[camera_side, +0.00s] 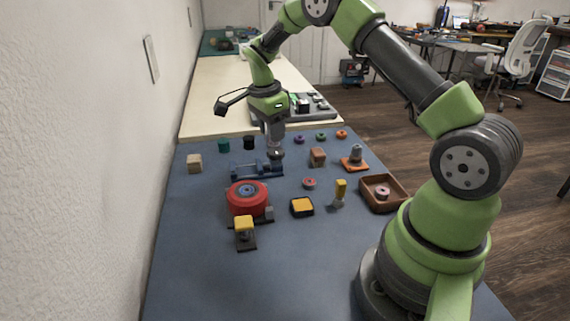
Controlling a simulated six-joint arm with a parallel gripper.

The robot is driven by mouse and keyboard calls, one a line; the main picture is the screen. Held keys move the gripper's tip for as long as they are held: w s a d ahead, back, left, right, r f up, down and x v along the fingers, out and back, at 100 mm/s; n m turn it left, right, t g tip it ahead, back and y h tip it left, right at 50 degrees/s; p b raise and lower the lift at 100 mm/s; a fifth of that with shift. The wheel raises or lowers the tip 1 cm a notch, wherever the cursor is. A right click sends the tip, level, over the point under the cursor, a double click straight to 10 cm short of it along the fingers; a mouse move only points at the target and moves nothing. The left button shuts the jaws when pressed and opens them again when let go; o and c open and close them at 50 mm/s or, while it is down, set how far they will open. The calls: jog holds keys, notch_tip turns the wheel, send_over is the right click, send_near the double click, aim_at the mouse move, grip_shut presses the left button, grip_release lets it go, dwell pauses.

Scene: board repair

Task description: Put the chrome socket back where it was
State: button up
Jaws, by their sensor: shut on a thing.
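My gripper (275,146) points down over the right end of a blue fixture (244,172) on the blue-grey mat. It is shut on a small shiny grey piece, which looks like the chrome socket (276,156). The fingers hide part of the socket. I cannot tell whether the socket touches the fixture or hangs just above it. An orange base with a grey upright piece (355,155) stands to the right, apart from my gripper.
A red round part (247,200) and a yellow-topped block (244,228) sit in front. A brown block (317,156), a yellow-black pad (302,207), a yellow-handled piece (340,190) and a brown tray (397,207) lie to the right. The front mat (220,285) is clear.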

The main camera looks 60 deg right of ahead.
jog(key=s+d+f, duration=0.1)
jog(key=d, duration=0.6)
send_over(293, 165)
jog(key=f, duration=0.5)
jog(key=shift+a+f, duration=0.2)
jog(key=shift+f, duration=2.25)
jog(key=shift+f, duration=0.2)
jog(key=o, duration=1)
jog(key=shift+r, duration=0.1)
